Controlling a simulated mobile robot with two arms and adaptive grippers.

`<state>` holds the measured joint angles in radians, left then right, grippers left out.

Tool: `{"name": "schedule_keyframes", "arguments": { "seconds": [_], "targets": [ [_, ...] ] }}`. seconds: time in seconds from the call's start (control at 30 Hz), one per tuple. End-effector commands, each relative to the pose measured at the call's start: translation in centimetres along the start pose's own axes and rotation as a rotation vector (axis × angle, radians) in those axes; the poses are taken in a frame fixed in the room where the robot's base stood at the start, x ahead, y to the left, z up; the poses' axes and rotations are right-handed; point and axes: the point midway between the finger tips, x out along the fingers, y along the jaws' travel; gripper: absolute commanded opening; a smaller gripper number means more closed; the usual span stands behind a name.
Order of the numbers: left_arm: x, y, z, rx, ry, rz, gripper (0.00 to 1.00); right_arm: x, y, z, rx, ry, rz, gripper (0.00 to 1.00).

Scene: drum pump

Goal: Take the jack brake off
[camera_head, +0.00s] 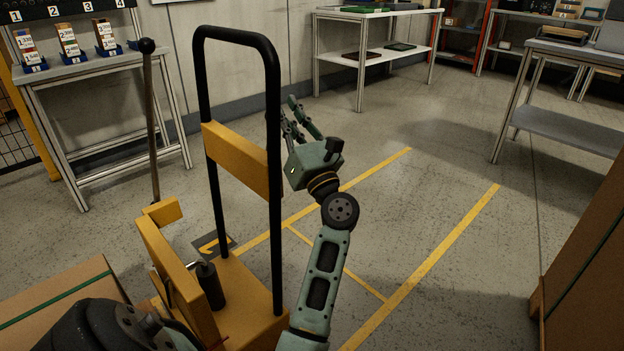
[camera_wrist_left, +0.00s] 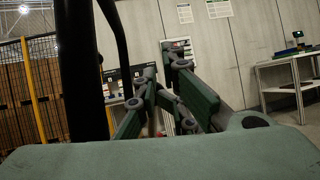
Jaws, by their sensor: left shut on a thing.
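The yellow jack (camera_head: 250,295) stands at lower left in the head view, with a tall black hoop handle (camera_head: 277,200) and a yellow cross plate (camera_head: 235,158). A thin lever with a black ball (camera_head: 147,46) rises on its left. I cannot tell which part is the brake. My left gripper (camera_head: 284,112) is at the right post of the hoop, its fingers pointing up and away. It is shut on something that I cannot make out. The wrist view shows the fingers (camera_wrist_left: 162,100) partly closed, with the hoop post (camera_wrist_left: 84,70) at their left. My right gripper is out of view.
A box (camera_head: 62,290) with a green strap lies at bottom left. Another large box (camera_head: 590,270) stands at right. A workbench (camera_head: 100,72) with small blue bins is at upper left, and a white table (camera_head: 392,60) at the back. The yellow-lined floor is clear.

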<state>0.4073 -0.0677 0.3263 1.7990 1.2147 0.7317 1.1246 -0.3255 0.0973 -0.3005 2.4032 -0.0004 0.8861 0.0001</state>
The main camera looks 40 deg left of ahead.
Motion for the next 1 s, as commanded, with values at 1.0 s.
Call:
{"name": "schedule_keyframes", "arguments": {
  "seconds": [1.0],
  "targets": [
    [-7.4, 0.1, 0.1, 0.004, -0.003, 0.009, 0.00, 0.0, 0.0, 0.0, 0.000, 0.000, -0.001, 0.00]
  ]
}}
